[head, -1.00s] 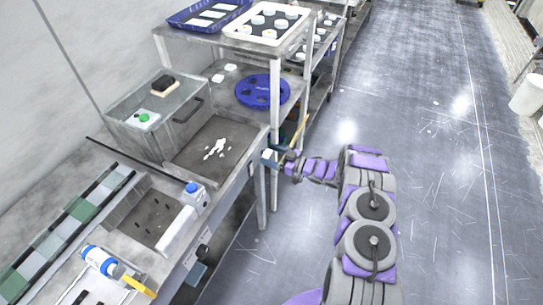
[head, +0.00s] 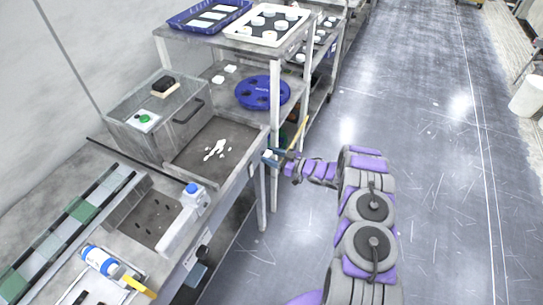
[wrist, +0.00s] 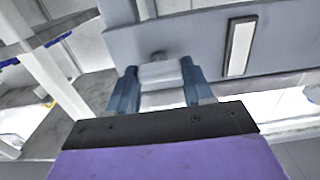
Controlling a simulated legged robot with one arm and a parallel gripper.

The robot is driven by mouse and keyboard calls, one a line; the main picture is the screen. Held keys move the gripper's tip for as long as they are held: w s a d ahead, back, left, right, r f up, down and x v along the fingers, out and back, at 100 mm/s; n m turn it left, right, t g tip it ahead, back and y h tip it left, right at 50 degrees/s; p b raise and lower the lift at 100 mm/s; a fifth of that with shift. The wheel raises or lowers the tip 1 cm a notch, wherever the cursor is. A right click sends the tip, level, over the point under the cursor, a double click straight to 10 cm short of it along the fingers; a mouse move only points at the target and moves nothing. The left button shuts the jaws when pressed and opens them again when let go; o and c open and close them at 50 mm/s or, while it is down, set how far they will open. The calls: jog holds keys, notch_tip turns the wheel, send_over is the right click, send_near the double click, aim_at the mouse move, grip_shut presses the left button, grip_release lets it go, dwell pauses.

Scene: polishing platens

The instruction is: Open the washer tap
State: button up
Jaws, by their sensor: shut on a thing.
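My gripper (head: 271,157) is at the front edge of the bench, at the right end of the grey washer basin (head: 190,165). In the wrist view, my gripper (wrist: 157,84) has its two blue fingers on either side of a pale grey block (wrist: 161,73), which looks like the tap's handle. The fingers are shut on it. The block sits on a small round mount on the grey bench front. In the head view the handle (head: 267,153) is a small white spot, partly hidden by my gripper. A white irregular patch (head: 215,149), perhaps water, lies in the basin.
A grey box with a green button (head: 144,119) stands left of the basin. A shelf rack (head: 275,90) with a blue disc (head: 263,92) stands behind, its leg close to my gripper. A blue-capped bottle (head: 101,260) lies at lower left. The floor (head: 440,190) to the right is clear.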

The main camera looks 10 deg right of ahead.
jog(key=shift+r, duration=0.15)
jog(key=n+p, duration=0.1)
jog(key=n, duration=0.2)
jog(key=shift+r+n+p, duration=0.1)
jog(key=shift+n+p, duration=0.3)
jog(key=n+p, duration=0.1)
jog(key=n, duration=0.3)
jog(key=shift+a+n, duration=0.1)
jog(key=shift+n, duration=0.2)
jog(key=n+p, duration=0.1)
jog(key=n, duration=0.3)
jog(key=shift+a, duration=0.1)
jog(key=shift+s+f+n+p, duration=0.15)
jog(key=shift+n+p, duration=0.25)
jog(key=shift+n, duration=0.65)
jog(key=shift+w+f+n+p, duration=0.15)
jog(key=shift+n+p, duration=0.25)
jog(key=shift+n, duration=0.65)
jog(key=shift+s+a, duration=0.1)
jog(key=shift+s, duration=0.05)
